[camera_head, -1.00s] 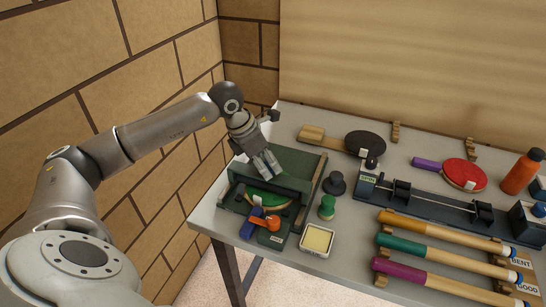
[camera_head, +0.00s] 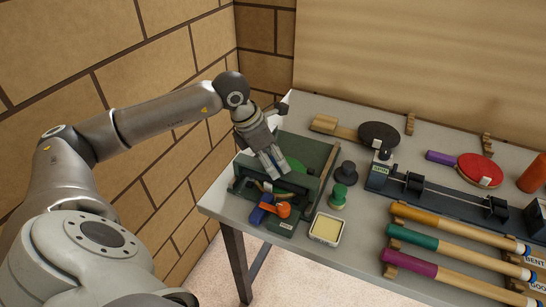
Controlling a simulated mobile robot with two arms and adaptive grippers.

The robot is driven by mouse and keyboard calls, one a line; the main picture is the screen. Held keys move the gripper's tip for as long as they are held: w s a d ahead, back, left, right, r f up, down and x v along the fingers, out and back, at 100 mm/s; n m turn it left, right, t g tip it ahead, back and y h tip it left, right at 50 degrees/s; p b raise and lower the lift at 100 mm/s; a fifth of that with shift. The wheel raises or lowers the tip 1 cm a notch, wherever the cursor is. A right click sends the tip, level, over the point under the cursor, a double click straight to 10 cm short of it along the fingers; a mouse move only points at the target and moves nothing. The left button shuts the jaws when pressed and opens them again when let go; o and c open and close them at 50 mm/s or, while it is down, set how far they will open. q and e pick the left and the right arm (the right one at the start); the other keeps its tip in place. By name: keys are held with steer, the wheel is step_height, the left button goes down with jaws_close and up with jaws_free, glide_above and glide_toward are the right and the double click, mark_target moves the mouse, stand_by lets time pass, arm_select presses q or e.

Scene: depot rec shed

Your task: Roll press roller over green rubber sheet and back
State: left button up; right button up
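The press (camera_head: 322,152) is a dark green open frame at the table's left end. The green rubber sheet (camera_head: 296,167) lies in it, partly hidden by my gripper and the dark press roller (camera_head: 304,183). Green shows behind the roller, and a little shows in front of it. My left gripper (camera_head: 276,172) reaches down into the press, its fingers close together at the roller's middle. It appears shut on the roller, though the fingertip contact is partly hidden. My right gripper is not in view.
Blue and orange handles (camera_head: 283,209) sit at the press front. A black knob (camera_head: 346,174), a green knob (camera_head: 338,196) and a yellow pad in a tray (camera_head: 326,229) stand to its right. Paddles and coloured-handled rods fill the table's right. A brick wall is close on the left.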

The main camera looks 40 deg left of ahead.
arm_select(q)
steer(key=shift+w, duration=0.1)
steer(key=shift+a+r, duration=0.1)
steer(key=shift+r, duration=0.1)
steer(key=v, duration=1.1)
steer(key=shift+s+r, duration=0.2)
steer(key=shift+r, duration=0.05)
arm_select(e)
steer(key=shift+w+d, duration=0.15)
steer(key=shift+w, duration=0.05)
arm_select(q)
steer(key=shift+w+d+g+y+p, duration=1.25)
steer(key=shift+w+g+p, duration=0.65)
steer(key=shift+w+p, duration=0.45)
step_height(320, 180, down, 11)
steer(key=shift+w+f+p, duration=0.1)
steer(key=shift+p, duration=0.75)
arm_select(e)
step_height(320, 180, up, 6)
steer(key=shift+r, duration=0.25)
